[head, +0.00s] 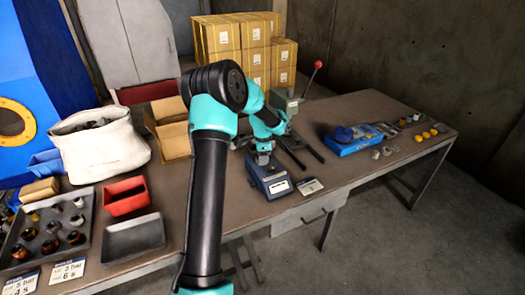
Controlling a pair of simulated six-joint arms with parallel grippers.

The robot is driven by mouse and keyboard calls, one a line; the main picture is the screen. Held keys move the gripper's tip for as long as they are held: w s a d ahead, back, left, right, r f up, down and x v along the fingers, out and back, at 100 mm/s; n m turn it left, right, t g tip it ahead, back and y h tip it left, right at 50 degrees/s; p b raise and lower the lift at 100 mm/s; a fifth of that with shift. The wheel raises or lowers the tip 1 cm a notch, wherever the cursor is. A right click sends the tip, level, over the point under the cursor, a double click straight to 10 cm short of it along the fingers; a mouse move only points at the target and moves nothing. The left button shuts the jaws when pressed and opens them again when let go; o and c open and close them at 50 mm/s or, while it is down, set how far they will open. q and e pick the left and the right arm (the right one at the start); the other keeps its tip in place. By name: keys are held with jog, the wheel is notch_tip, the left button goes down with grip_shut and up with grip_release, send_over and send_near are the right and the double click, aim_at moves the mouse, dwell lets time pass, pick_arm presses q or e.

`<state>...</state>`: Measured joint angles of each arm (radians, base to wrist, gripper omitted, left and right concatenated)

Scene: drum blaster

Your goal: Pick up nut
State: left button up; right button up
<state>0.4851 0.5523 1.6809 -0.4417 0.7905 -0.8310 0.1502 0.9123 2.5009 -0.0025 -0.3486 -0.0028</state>
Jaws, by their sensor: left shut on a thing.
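My left gripper (263,157) points down just above the dark blue box-like device (271,186) with a pale label near the table's middle. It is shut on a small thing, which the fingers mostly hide. I cannot tell from this view whether that thing is the nut. A dark tray (92,236) at the left holds several small dark, brown and metallic parts, too small to tell which are nuts. My right gripper is not in view.
A red bin (126,196) and an empty black tray (133,238) stand at the left, near a white sack (100,147). A lever press (287,101) stands behind my gripper. A blue box (352,140) and small yellow parts (427,134) lie at the right.

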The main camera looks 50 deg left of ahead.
pick_arm(q)
jog(key=s+d, duration=0.1)
jog(key=d, duration=0.1)
jog(key=s+d, duration=0.4)
jog(key=shift+s+d+r, duration=0.15)
jog(key=shift+s+r, duration=0.1)
jog(key=shift+r, duration=0.15)
dwell(0.3)
